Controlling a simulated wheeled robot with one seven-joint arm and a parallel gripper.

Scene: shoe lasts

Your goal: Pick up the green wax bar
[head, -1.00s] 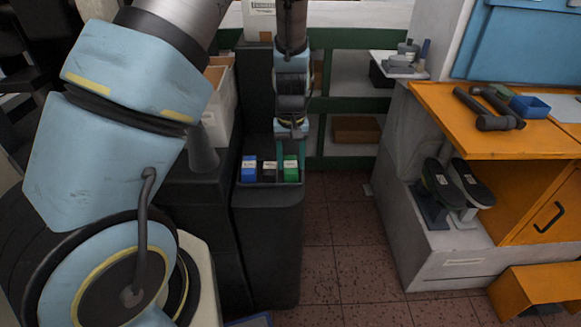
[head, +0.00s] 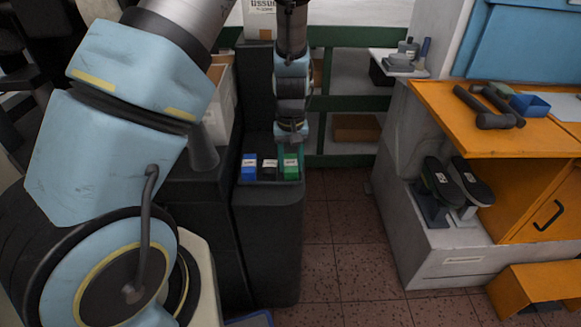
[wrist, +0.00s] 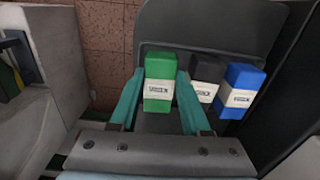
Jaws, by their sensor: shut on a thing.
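The green wax bar (head: 290,168) with a white label stands upright in the head view, directly under my gripper (head: 291,149). In the wrist view the green bar (wrist: 159,71) sits between the two teal fingers of my gripper (wrist: 159,92), which are shut on its sides. A black bar (wrist: 205,74) and a blue bar (wrist: 239,90), both with white labels, stand to its right in the wrist view. In the head view the black bar (head: 270,170) and blue bar (head: 249,168) are to its left. The green bar's lower end is hard to make out.
The bars are on a dark stand (head: 268,215) with a low rim. An orange workbench (head: 470,135) with hammers and a blue tray (head: 529,105) is at right. Two shoe-like forms (head: 452,188) sit below it. Tiled floor (head: 340,235) between is clear.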

